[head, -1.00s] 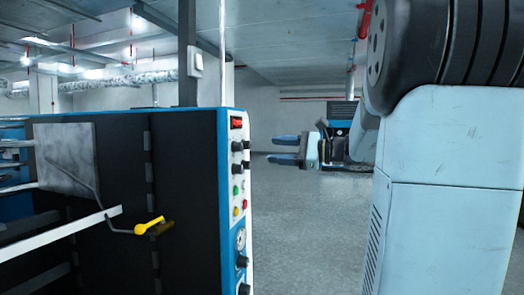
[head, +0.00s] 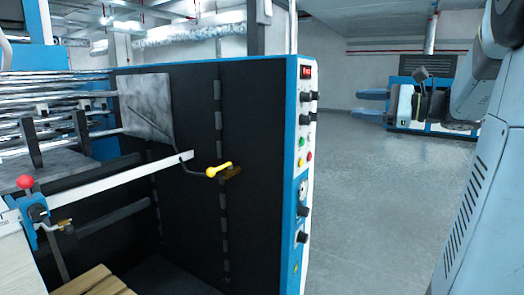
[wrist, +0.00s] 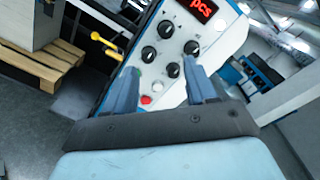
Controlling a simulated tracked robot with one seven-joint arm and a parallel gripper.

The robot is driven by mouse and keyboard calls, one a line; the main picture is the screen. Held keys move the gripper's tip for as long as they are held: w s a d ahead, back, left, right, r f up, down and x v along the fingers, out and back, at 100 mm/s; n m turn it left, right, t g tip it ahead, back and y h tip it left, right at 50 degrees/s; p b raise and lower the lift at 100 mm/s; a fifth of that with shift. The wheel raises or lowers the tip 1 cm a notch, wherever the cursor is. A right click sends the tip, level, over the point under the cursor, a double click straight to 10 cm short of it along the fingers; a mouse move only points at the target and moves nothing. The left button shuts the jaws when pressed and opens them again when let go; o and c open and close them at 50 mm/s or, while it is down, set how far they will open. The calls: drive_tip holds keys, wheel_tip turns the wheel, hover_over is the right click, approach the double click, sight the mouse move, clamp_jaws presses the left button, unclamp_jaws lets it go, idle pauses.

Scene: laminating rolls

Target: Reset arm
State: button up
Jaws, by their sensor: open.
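My gripper (head: 354,103) shows in the head view right of the machine's control panel, with its two blue fingers pointing left and spread apart. It is open, with nothing between the fingers. In the wrist view the open fingers (wrist: 163,78) reach up over the picture of the control panel (wrist: 165,50), which has black knobs, a red button and a red lit display. I cannot tell how far the fingertips are from the panel. My arm link fills the right edge of the head view.
A black and blue machine (head: 190,150) with a yellow-handled crank (head: 220,169) fills the left and middle. A wooden pallet (head: 95,283) lies at the lower left. Grey floor (head: 375,200) is open right of the panel. Blue equipment (head: 424,65) stands farther back.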

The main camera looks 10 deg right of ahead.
drive_tip(key=s+a+f+n+g+h, duration=0.4)
drive_tip(key=s+a+f+n+g, duration=0.2)
drive_tip(key=s+a+f, duration=0.5)
drive_tip(key=s+f+n+h, duration=0.7)
drive_tip(key=s+n+h, duration=0.1)
drive_tip(key=n+h, duration=0.1)
drive_tip(key=shift+s+a+n+t+h, duration=0.2)
drive_tip(key=shift+a+n+t+h, duration=0.1)
drive_tip(key=shift+n, duration=0.6)
drive_tip(key=shift+f, duration=0.1)
